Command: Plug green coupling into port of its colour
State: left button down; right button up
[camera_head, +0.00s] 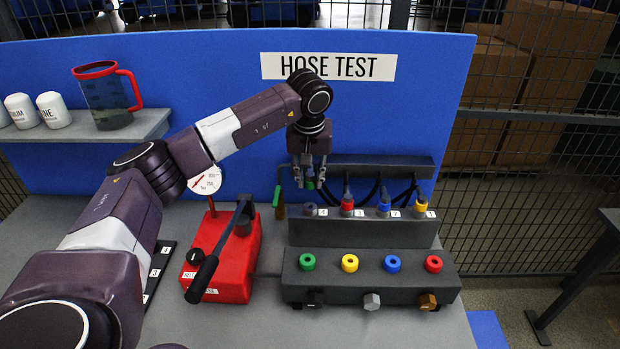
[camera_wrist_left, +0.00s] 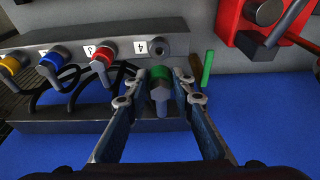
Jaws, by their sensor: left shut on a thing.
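My left gripper (camera_head: 310,178) is shut on the green coupling (camera_wrist_left: 160,84), which sits between its fingers in the left wrist view. In the head view the fingers mostly hide the coupling. It is behind and above the empty grey holder (camera_head: 311,209) beside label 4, seemingly apart from it; the holder also shows in the wrist view (camera_wrist_left: 158,47). The green port (camera_head: 307,262) is at the left end of the dark front block (camera_head: 370,280), open and empty. My right gripper is not in view.
Yellow (camera_head: 350,263), blue (camera_head: 392,263) and red (camera_head: 433,263) ports line the block. Red (camera_head: 347,203), blue (camera_head: 384,206) and yellow (camera_head: 421,203) couplings stand in the rack (camera_head: 365,232). A red pump (camera_head: 225,260) with a black lever stands left. A green-handled tool (camera_head: 278,200) is beside the gripper.

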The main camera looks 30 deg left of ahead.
pick_arm(q)
jog(key=shift+s+d, duration=0.1)
jog(key=shift+s, duration=0.15)
jog(key=s+d+b, duration=0.1)
jog(key=s+d, duration=0.7)
jog(key=s, duration=0.5)
jog(key=shift+s+d+b, duration=0.25)
jog(key=shift+s+b, duration=0.05)
jog(key=shift+s, duration=0.05)
jog(key=shift+f, duration=0.1)
jog(key=shift+s+b+x, duration=0.25)
jog(key=shift+b+x, duration=0.85)
jog(key=shift+b, duration=0.15)
jog(key=shift+d+f, duration=0.1)
jog(key=shift+d, duration=0.05)
jog(key=shift+f, duration=0.1)
jog(key=shift+s+b+x, duration=0.15)
jog(key=shift+b+x, duration=0.5)
jog(key=shift+b, duration=0.25)
jog(key=shift+s+b+x, duration=0.15)
jog(key=shift+b+x, duration=0.55)
jog(key=shift+b, duration=0.15)
